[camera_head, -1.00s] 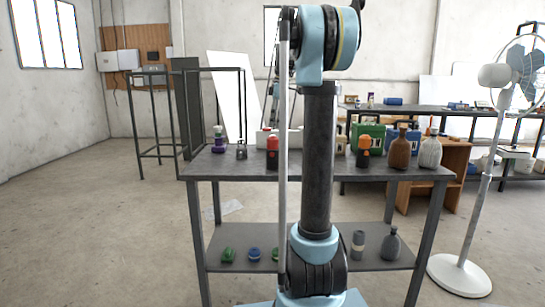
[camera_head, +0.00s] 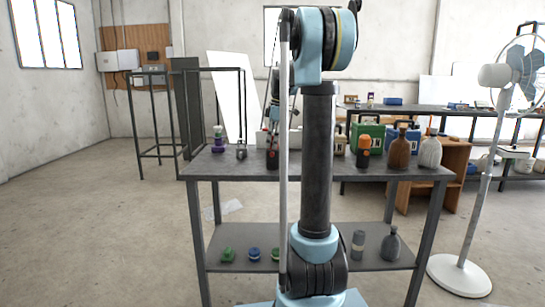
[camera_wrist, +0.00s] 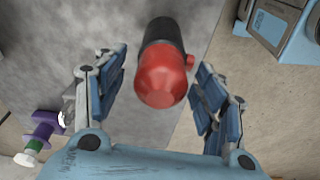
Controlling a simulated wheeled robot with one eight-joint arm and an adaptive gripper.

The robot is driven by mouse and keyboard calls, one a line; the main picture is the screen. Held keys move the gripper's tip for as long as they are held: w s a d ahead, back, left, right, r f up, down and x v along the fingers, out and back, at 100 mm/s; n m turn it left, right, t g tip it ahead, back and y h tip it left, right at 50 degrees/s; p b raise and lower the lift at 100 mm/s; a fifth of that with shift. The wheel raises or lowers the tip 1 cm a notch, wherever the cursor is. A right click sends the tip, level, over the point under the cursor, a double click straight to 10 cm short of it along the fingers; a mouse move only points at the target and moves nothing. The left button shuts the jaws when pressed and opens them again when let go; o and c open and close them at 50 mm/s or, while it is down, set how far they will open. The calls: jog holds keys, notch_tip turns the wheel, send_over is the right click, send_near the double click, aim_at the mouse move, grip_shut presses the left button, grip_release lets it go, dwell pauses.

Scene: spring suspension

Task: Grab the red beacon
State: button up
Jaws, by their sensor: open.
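The red beacon (camera_wrist: 163,78) has a red domed top with a small red knob on its side and a dark body. In the wrist view it lies between the two fingers of my gripper (camera_wrist: 162,62). The fingers are open, with a gap on either side of the beacon. My arm's pole also covers part of that spot.
A purple, white and green item (camera_head: 218,140) and a small grey lantern-like item (camera_head: 241,150) stand left of the beacon. An orange-topped dark item (camera_head: 363,150), a brown bottle (camera_head: 400,150) and a pale bottle (camera_head: 430,152) stand right. A green case (camera_head: 368,135) is behind.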

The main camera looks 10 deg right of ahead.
grip_shut()
jog(key=shift+r, duration=0.1)
